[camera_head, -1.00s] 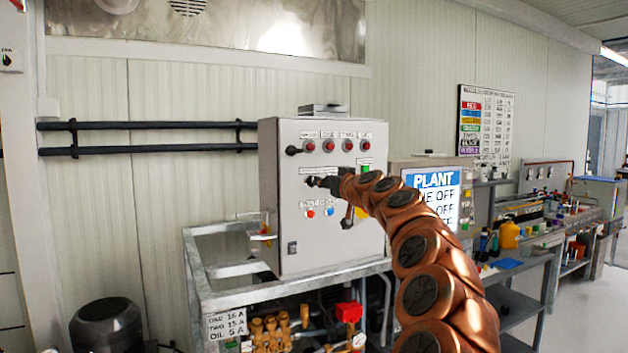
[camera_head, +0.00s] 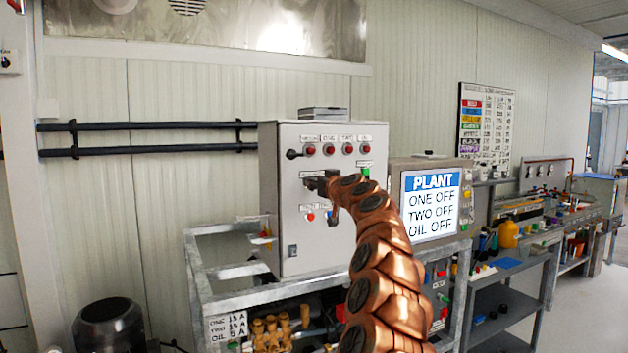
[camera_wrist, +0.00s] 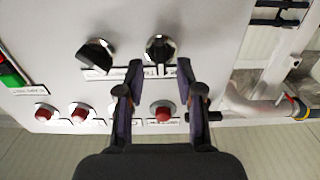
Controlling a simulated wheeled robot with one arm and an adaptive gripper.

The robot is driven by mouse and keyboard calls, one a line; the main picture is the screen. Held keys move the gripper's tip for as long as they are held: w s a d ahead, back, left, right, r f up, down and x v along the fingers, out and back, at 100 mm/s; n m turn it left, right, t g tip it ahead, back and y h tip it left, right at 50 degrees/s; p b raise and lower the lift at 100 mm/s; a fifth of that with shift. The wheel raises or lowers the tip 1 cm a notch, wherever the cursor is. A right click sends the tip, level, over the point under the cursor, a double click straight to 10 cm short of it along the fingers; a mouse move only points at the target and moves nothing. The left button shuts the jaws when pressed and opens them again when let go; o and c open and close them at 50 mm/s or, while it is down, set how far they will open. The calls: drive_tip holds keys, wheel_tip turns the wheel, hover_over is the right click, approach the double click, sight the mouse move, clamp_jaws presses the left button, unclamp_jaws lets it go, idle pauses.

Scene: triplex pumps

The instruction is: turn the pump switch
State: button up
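The grey control box (camera_head: 283,240) stands on a metal frame at the middle of the head view. In the wrist view two black rotary switches with chrome rings sit on its face, one at left (camera_wrist: 95,54) and one near the centre (camera_wrist: 160,48). My gripper (camera_wrist: 160,64) is open, its two dark fingers pointing at the centre switch, one tip to each side of it. I cannot tell whether they touch it. In the head view my gripper (camera_head: 315,184) is at the panel's left middle and hides the switches there.
Red lamps (camera_head: 328,148) line the panel's top, with a black knob (camera_head: 293,154) at their left. A green part (camera_head: 365,172) and a lower lever (camera_head: 333,220) are near my arm. A screen (camera_head: 431,205) reading "PLANT ONE OFF, TWO OFF, OIL OFF" stands at right.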

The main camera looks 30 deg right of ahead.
drive_tip(key=shift+w, duration=0.4)
clamp_jaws()
idle(0.4)
